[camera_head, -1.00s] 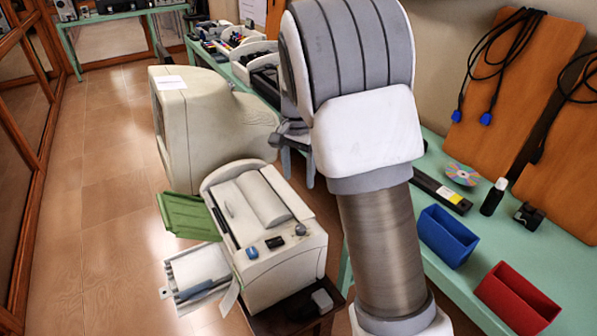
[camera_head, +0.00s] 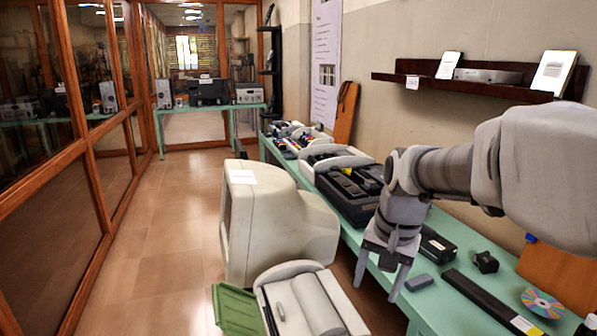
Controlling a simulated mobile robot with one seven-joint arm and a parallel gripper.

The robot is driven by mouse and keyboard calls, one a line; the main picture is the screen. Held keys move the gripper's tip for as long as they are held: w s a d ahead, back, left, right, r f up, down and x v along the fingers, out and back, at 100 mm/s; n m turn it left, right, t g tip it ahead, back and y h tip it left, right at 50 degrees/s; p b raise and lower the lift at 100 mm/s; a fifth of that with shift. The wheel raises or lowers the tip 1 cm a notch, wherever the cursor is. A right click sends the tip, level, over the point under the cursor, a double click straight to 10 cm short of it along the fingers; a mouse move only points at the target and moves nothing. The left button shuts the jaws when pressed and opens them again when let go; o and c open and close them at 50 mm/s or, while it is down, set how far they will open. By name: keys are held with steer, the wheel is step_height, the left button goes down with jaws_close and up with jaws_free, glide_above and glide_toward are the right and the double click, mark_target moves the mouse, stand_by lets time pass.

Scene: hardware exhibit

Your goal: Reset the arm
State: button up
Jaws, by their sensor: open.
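My arm (camera_head: 450,172) reaches in from the right edge of the head view and is bent, with its forearm hanging down. My gripper (camera_head: 379,282) points downward beside the front edge of the green table (camera_head: 443,300). Its two grey fingers are spread apart, and nothing shows between them. The gripper is to the right of the large beige monitor (camera_head: 275,232) and looks apart from it.
A beige printer (camera_head: 310,303) with a green flap (camera_head: 236,308) stands at the bottom. Clear floor (camera_head: 165,230) lies left, beside glass cases.

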steer(key=s+r+n+t, duration=0.3)
steer(key=s+n, duration=0.2)
steer(key=s, duration=1.2)
steer(key=shift+n+t+h+p, duration=0.3)
steer(key=shift+h+p, duration=0.1)
steer(key=shift+w+a, duration=0.1)
